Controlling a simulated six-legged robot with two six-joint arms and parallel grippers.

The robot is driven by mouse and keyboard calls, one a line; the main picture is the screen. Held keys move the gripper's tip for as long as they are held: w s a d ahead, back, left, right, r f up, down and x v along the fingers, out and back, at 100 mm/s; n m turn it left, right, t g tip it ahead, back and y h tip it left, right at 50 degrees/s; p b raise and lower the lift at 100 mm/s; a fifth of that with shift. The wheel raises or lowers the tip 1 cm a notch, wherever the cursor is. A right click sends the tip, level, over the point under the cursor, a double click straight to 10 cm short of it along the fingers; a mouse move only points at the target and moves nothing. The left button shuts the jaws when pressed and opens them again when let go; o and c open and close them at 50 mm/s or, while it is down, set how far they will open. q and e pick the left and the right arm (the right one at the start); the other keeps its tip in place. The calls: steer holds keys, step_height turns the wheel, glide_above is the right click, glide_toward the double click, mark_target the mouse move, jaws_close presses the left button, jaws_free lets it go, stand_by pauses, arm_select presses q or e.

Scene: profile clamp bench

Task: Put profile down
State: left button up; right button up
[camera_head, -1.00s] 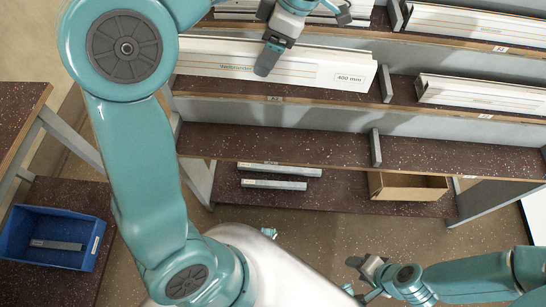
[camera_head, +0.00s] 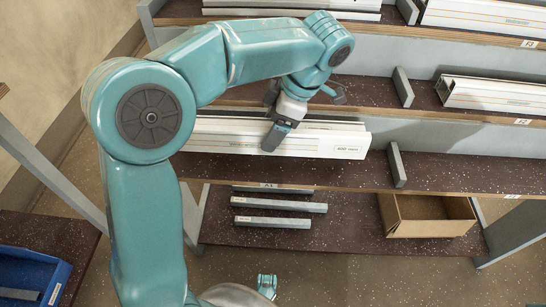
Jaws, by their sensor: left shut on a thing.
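The white profile (camera_head: 320,143), marked 400 mm at its right end, lies lengthwise at the left bay of the third shelf (camera_head: 250,172). It looks level. I cannot tell whether its underside touches the shelf or is slightly above it. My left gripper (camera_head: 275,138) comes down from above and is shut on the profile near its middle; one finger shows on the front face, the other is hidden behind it.
A grey divider (camera_head: 396,165) stands right of the profile. Another white profile (camera_head: 490,95) lies on the shelf above. Below are grey bars (camera_head: 278,205) and an open cardboard box (camera_head: 428,215). A blue bin (camera_head: 30,275) stands at lower left. The third shelf's right side is clear.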

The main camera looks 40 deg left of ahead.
mark_target(327, 139)
arm_select(q)
step_height(327, 139, down, 8)
steer(key=shift+r+b, duration=0.2)
steer(key=shift+b, duration=1.05)
steer(key=shift+r, duration=0.1)
steer(key=o, duration=1.4)
steer(key=p+v, duration=1)
steer(key=v, duration=0.1)
steer(key=shift+r, duration=0.15)
steer(key=shift+w+d+r+p, duration=0.2)
steer(key=shift+r+p, duration=0.1)
steer(key=shift+p, duration=0.25)
steer(key=shift+s, duration=0.1)
